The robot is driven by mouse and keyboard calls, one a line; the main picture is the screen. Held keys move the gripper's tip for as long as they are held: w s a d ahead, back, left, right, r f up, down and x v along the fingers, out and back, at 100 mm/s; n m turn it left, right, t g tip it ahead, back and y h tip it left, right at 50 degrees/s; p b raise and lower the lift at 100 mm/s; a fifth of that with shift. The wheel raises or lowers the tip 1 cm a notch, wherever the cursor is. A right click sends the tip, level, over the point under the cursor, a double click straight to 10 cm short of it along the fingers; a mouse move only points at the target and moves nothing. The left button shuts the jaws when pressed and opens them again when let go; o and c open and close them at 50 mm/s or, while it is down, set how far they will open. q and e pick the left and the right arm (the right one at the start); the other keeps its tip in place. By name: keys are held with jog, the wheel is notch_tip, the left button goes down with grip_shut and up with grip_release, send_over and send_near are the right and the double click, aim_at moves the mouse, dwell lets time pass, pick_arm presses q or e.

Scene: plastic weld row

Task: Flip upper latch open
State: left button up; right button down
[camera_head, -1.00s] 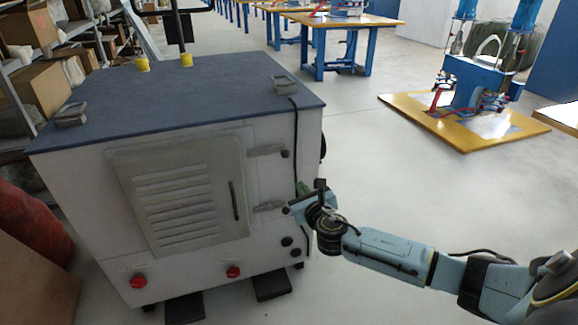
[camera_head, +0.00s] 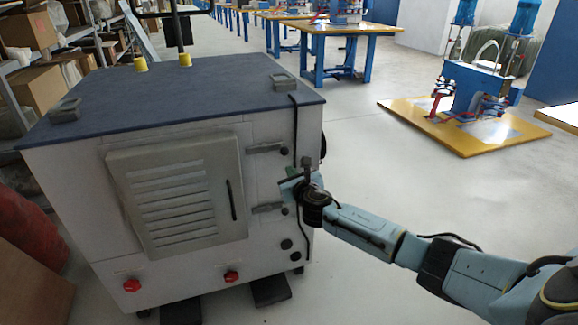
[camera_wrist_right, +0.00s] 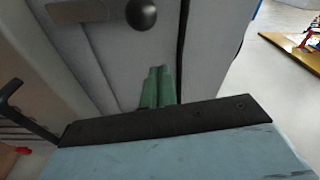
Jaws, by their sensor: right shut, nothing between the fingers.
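The upper latch (camera_head: 266,148) is a flat grey bar at the top right of the louvred door (camera_head: 178,190), lying roughly level, with a dark round knob (camera_head: 284,151) at its right end. A similar lower latch (camera_head: 268,208) sits below. My right gripper (camera_head: 286,184) is at the cabinet's front right, between the two latches. In the right wrist view its green fingers (camera_wrist_right: 159,87) are together and empty, below a dark knob (camera_wrist_right: 141,13) and grey bar (camera_wrist_right: 76,10), which appear to be the upper latch. Whether the fingertips touch the panel is unclear. My left gripper is out of view.
The door has a dark vertical handle (camera_head: 232,200), also at the left of the wrist view (camera_wrist_right: 14,98). A black cable (camera_head: 295,130) runs down the cabinet's right front edge. Red buttons (camera_head: 231,277) sit below the door.

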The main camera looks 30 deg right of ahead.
aim_at(267, 150)
jog(key=shift+w+r, duration=0.35)
jog(key=shift+w, duration=0.1)
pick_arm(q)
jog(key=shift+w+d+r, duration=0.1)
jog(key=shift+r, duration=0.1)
pick_arm(e)
jog(key=shift+s+a+r, duration=0.2)
jog(key=shift+r, duration=0.55)
jog(key=shift+s+a+r, duration=0.15)
jog(key=shift+r, duration=0.6)
